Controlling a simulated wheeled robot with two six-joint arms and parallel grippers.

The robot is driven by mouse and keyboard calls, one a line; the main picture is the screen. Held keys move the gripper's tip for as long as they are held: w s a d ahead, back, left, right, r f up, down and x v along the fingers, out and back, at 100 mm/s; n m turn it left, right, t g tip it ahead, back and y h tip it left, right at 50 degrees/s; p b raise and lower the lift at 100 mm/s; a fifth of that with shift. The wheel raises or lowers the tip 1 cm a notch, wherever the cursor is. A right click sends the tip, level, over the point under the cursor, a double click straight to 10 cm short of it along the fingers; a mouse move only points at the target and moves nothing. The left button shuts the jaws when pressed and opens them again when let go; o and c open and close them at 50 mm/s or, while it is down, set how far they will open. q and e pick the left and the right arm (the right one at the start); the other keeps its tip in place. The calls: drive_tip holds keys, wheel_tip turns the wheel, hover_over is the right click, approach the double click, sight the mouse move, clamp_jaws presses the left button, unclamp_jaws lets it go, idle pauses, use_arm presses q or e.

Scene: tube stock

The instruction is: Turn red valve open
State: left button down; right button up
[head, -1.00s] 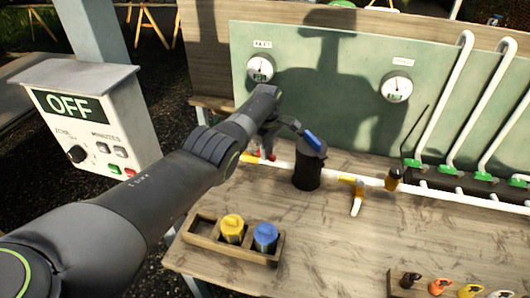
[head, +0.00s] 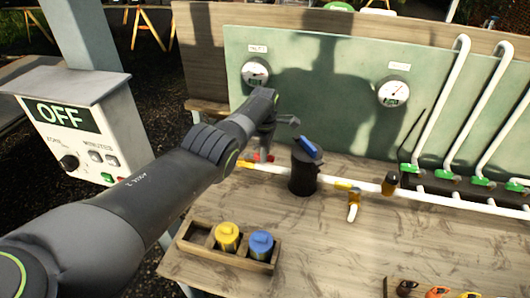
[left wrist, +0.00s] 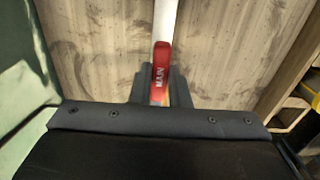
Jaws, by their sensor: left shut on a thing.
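The red valve handle, marked MAIN (left wrist: 161,65), lies lengthwise in line with the white pipe (left wrist: 165,18) in the left wrist view. My left gripper (left wrist: 156,88) is shut on the handle, with a dark finger on either side of it. In the head view, red bits of the valve (head: 257,157) show at the left end of the pipe, below my left gripper (head: 263,150). My arm and gripper hide most of the valve there. My right gripper is not in view.
A black canister with a blue handle (head: 303,175) stands just right of the valve. Two gauges (head: 255,72) (head: 393,92) are on the green panel. A wooden tray (head: 195,237) holds yellow and blue cartridges. A control box reading OFF (head: 68,115) stands left.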

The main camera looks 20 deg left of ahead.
use_arm(q)
drive_tip(key=shift+w+r, duration=0.1)
drive_tip(key=shift+r, duration=0.05)
drive_tip(key=c, duration=1.4)
unclamp_jaws()
drive_tip(key=shift+o, duration=0.2)
drive_tip(key=shift+r, duration=0.25)
wheel_tip(320, 180, up, 5)
drive_tip(key=shift+r+p, duration=0.15)
drive_tip(key=shift+p, duration=0.9)
wheel_tip(320, 180, up, 11)
drive_tip(key=b, duration=0.2)
drive_tip(key=shift+r, duration=0.2)
